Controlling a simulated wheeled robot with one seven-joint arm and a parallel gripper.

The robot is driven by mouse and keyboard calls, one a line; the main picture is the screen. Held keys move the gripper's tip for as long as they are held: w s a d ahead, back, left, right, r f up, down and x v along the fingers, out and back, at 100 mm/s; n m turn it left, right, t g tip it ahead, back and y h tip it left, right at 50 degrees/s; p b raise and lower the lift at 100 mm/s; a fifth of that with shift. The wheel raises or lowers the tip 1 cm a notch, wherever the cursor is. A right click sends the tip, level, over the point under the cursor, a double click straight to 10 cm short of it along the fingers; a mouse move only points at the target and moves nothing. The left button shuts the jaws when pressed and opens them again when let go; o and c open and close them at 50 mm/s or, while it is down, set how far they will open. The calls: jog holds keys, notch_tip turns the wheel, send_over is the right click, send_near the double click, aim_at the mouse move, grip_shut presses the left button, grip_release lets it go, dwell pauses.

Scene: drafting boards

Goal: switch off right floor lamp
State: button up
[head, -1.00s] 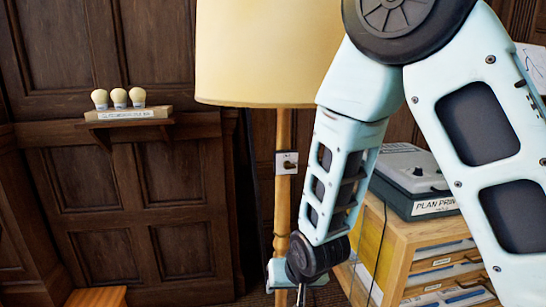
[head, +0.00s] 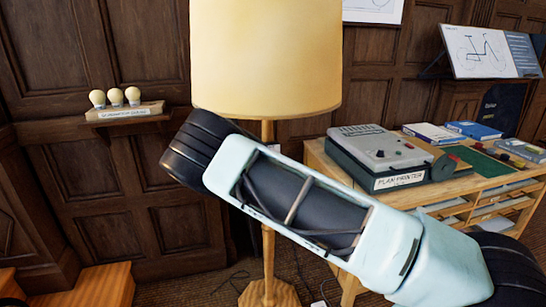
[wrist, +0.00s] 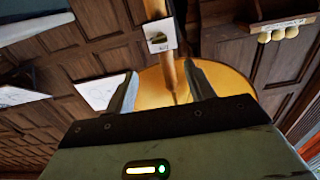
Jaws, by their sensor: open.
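The floor lamp has a pale yellow shade (head: 266,60), a wooden pole (head: 269,250) and a wooden base (head: 268,294). In the head view my arm crosses in front of the pole and hides its switch and my gripper. The wrist view looks nearly upside down. There my gripper (wrist: 162,70) is open and empty, with the fingers apart. The pale switch plate (wrist: 161,36) on the pole shows just beyond the fingertips, apart from them in the picture. The shade (wrist: 150,92) shows behind the fingers. The switch's position and whether the lamp is lit are unclear.
A plan printer (head: 390,160) stands on a wooden cabinet (head: 480,200) to the right. A small wall shelf (head: 125,114) with 3 bulbs is at left. A wooden block (head: 95,288) is low at left. Cords lie on the floor near the lamp base.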

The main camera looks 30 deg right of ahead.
jog(key=p+x, duration=0.3)
jog(key=x, duration=1.1)
jog(key=shift+w+p, duration=0.2)
jog(key=shift+p, duration=0.1)
jog(key=shift+d, duration=0.1)
jog(key=shift+c, duration=0.3)
jog(key=c, duration=0.9)
